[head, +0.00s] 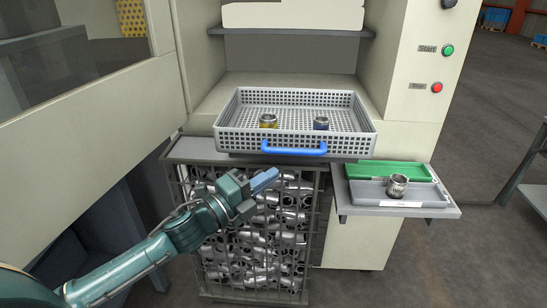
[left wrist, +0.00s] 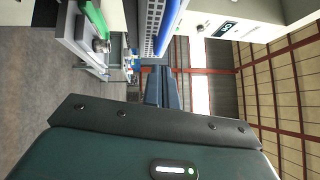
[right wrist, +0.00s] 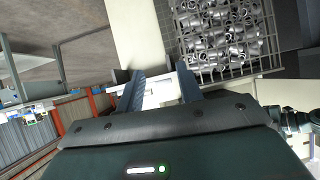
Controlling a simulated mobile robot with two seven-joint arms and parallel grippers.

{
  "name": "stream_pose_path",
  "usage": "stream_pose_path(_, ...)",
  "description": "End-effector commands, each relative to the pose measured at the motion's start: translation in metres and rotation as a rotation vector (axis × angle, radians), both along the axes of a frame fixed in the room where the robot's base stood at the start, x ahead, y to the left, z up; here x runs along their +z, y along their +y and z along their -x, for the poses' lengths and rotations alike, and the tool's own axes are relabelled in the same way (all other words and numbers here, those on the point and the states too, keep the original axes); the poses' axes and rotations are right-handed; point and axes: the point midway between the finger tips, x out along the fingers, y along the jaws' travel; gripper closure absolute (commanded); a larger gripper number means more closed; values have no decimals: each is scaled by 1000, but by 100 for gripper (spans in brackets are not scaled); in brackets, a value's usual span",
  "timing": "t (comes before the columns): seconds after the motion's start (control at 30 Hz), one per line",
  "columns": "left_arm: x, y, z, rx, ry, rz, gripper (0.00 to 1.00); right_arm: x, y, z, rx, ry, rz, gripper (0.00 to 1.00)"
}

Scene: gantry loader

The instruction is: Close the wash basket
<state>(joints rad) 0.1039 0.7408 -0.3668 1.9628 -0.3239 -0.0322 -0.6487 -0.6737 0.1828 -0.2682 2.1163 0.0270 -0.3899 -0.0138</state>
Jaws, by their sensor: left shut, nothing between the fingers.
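The wash basket (head: 228,140) is a grey perforated tray with a blue handle (head: 294,149) on its front. It sits in the machine's opening, its front standing out over the ledge. Inside stand a yellowish metal ring (head: 268,121) and a metal ring with blue (head: 321,123). My left gripper (head: 266,179) is shut and empty, below and in front of the handle, apart from it. The left wrist view shows its fingers (left wrist: 161,86) together, with the blue handle (left wrist: 170,28) beyond. My right gripper (right wrist: 160,75) is open and empty; the head view does not show it.
A wire cage (head: 258,268) full of metal fittings stands below the basket. To the right, a shelf holds a green tray (head: 385,168) and a grey tray (head: 370,193) with a metal ring (head: 397,185). Start (head: 447,50) and stop (head: 436,87) buttons are on the right panel.

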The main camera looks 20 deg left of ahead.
Motion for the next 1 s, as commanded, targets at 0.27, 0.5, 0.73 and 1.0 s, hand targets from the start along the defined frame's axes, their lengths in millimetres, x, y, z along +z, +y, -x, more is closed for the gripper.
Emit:
stream_pose_path(0.27,9,0,-41,1,0,-1,100,2,-7,-2,-22,17,8,64)
stream_pose_path(0.5,9,3,-52,0,1,0,100,-1,-8,-1,-25,28,10,64)
stream_pose_path(0.73,9,3,-52,-1,1,0,100,-2,-8,0,-25,29,11,64)
stream_pose_path(1.0,9,6,-61,1,-1,-1,100,-1,-7,-1,-22,24,10,64)
